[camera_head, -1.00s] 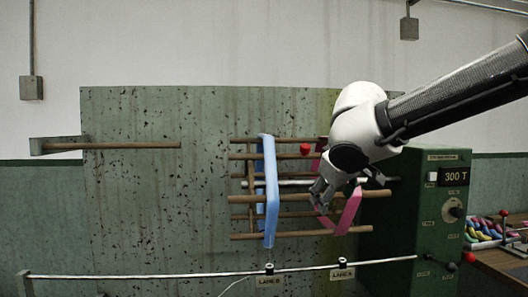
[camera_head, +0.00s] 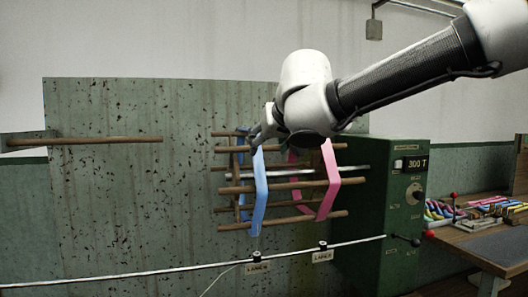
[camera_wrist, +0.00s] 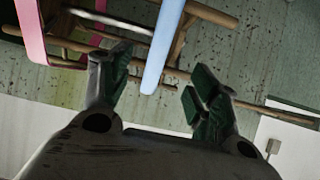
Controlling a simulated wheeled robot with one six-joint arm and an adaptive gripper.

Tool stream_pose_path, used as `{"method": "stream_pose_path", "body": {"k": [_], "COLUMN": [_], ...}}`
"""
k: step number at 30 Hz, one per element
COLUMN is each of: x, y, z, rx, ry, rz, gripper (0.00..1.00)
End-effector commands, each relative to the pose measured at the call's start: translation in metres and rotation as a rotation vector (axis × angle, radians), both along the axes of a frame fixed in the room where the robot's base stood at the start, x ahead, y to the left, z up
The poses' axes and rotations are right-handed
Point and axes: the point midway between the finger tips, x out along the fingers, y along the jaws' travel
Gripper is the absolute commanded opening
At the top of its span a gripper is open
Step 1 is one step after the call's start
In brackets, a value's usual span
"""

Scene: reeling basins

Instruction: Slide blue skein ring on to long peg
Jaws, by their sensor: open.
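The blue skein ring (camera_head: 260,190) hangs around the bars of the wooden reel (camera_head: 290,186), near its left end. My gripper (camera_head: 257,138) is at the top of the blue ring, with its fingers partly hidden by my wrist. In the wrist view my gripper (camera_wrist: 160,75) is open, and the blue ring (camera_wrist: 162,48) runs down into the gap between the fingers, with room on each side. The long peg (camera_head: 100,141) sticks out to the right from a bracket on the left and is bare.
A pink skein ring (camera_head: 329,180) sits on the reel to the right of the blue one. A green control box (camera_head: 398,200) stands at the right. A metal rail (camera_head: 180,269) runs below the reel. Free space lies between peg and reel.

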Motion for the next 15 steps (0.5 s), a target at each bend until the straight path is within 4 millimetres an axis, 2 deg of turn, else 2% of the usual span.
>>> {"method": "stream_pose_path", "body": {"k": [15], "x": [0.044], "y": [0.012], "z": [-0.027], "rx": [-0.004], "ry": [0.001], "rz": [0.0], "gripper": [0.61]}}
